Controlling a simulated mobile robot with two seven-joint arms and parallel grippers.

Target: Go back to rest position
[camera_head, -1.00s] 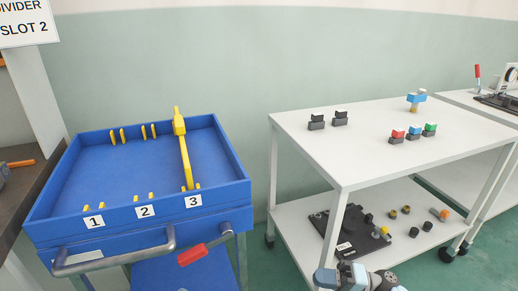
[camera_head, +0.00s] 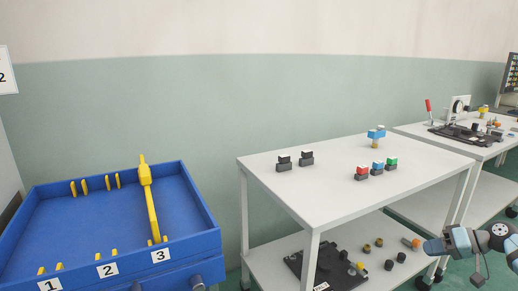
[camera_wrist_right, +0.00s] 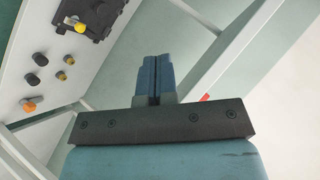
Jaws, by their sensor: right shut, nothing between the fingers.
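My right gripper (camera_head: 432,248) is at the lower right of the head view, in front of the white table's right legs. In the right wrist view its two blue fingers (camera_wrist_right: 154,78) are shut together with nothing between them. It is apart from the objects on the shelf. My left gripper is not in view.
A blue tray cart (camera_head: 95,215) with a yellow divider (camera_head: 151,205) at slot 3 stands left. A white two-level table (camera_head: 345,195) carries small coloured blocks; its lower shelf holds a black fixture (camera_head: 330,272) and several small parts. Another white table (camera_head: 450,143) stands behind right.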

